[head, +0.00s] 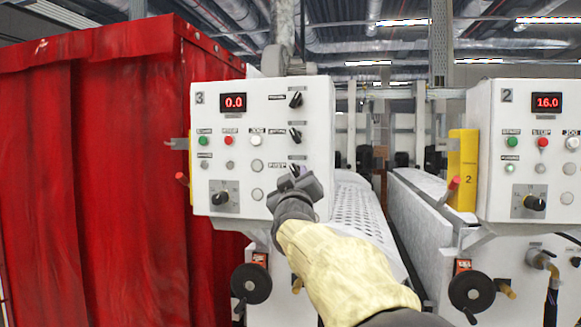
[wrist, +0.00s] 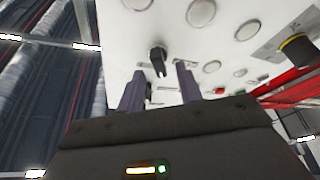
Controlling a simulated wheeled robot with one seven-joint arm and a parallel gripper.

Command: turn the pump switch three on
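The panel marked 3 (head: 262,108) is a white box with a red 0.0 display and a column of black rotary switches at its right. The lowest switch (head: 295,170), apparently the pump switch, is mostly hidden by my gripper (head: 298,184) in the head view. In the wrist view, this black knob (wrist: 157,60) appears between and just beyond the two fingertips of my gripper (wrist: 160,68). The fingers are apart and empty. I cannot tell whether either touches the knob. Another black knob (wrist: 148,92) is partly hidden behind the left finger.
Panel 2 (head: 525,150), showing 16.0, stands at the right, with a yellow guard (head: 463,170) at its left. A red curtain (head: 120,150) fills the left. A perforated conveyor (head: 358,210) runs between the panels. Handwheels (head: 251,284) hang below.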

